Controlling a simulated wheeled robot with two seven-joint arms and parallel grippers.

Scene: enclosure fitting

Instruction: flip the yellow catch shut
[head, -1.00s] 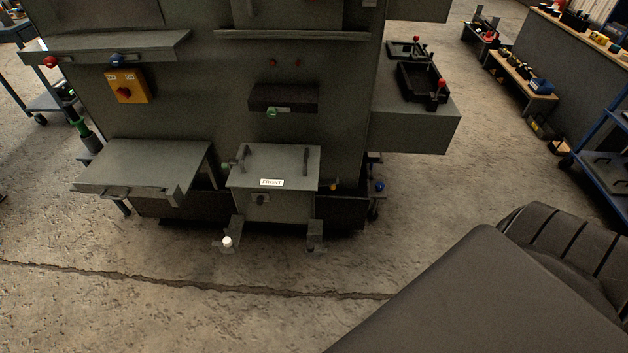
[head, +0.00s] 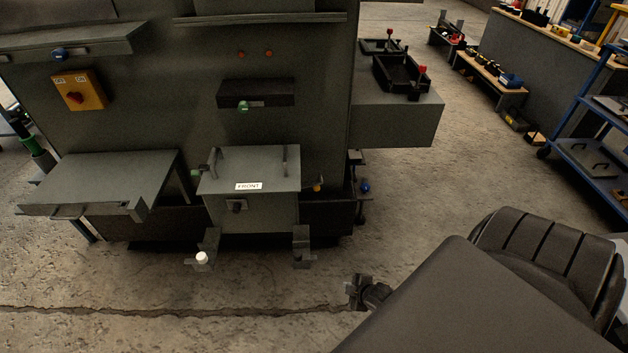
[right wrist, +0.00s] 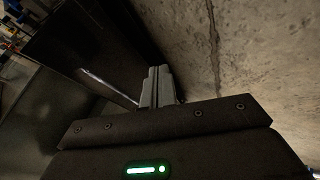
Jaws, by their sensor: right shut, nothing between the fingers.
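The yellow catch (head: 318,186) is a small piece at the right side of the grey box (head: 250,205) labelled FRONT. It is too small to tell whether it stands open or shut. My right gripper (head: 357,289) is low over the floor, in front and to the right of the box, and apart from the catch. Its fingers (right wrist: 157,86) show together and empty in the right wrist view, where I cannot make out the catch. My left gripper is not in view.
A grey bracket (head: 303,246) stands at the box's lower right, and another with a white knob (head: 202,259) at lower left. A blue knob (head: 365,187) is right of the catch. A grey table (head: 100,178) juts out at left. The floor in front is clear.

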